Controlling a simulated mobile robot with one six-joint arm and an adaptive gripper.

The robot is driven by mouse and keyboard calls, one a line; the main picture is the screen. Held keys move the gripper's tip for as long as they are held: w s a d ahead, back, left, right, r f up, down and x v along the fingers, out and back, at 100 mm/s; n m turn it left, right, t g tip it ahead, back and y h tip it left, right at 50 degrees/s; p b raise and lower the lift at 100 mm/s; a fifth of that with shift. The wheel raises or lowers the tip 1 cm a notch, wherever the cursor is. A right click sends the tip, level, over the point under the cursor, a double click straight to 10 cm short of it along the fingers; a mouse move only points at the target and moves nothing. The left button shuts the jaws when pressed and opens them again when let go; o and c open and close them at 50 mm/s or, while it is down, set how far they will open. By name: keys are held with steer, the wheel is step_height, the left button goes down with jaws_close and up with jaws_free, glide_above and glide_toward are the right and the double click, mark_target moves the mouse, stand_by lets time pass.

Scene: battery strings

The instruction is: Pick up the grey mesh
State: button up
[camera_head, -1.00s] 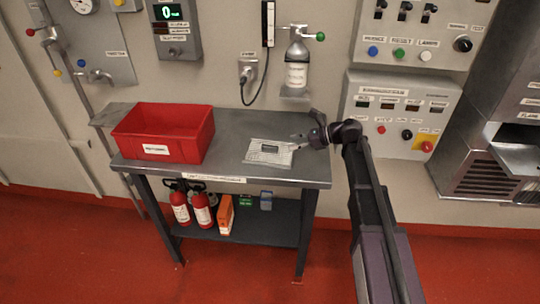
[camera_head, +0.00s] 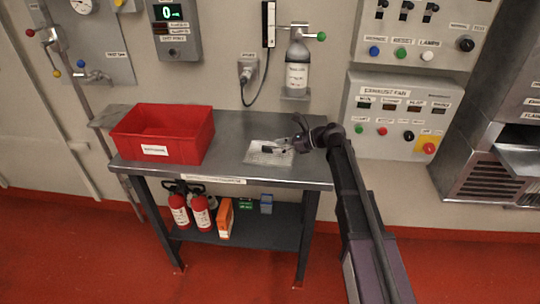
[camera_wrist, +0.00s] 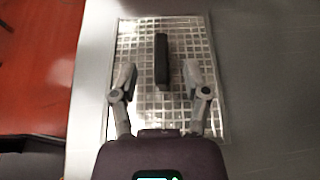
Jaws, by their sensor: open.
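The grey mesh (camera_head: 262,156) is a flat, light grey grid panel lying on the metal table (camera_head: 240,127). In the wrist view the mesh (camera_wrist: 140,43) fills the middle, and a dark upright-looking bar or handle (camera_wrist: 162,60) stands on it. My gripper (camera_wrist: 160,80) is open, with one finger on each side of the dark bar and a gap on both sides. In the head view my gripper (camera_head: 292,145) is over the right part of the mesh and hides some of it. I cannot tell whether the fingertips touch the mesh.
A red bin (camera_head: 165,134) stands on the table's left part. Fire extinguishers (camera_head: 190,208), an orange box (camera_head: 226,218) and small boxes are on the lower shelf. A gas bottle (camera_head: 297,65) and control panels (camera_head: 397,115) are on the wall behind. The table's front right is clear.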

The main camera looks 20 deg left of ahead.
mark_target(273, 147)
steer(key=shift+b+x, duration=0.55)
steer(key=shift+x, duration=1.25)
steer(key=shift+d, duration=0.1)
jaws_close()
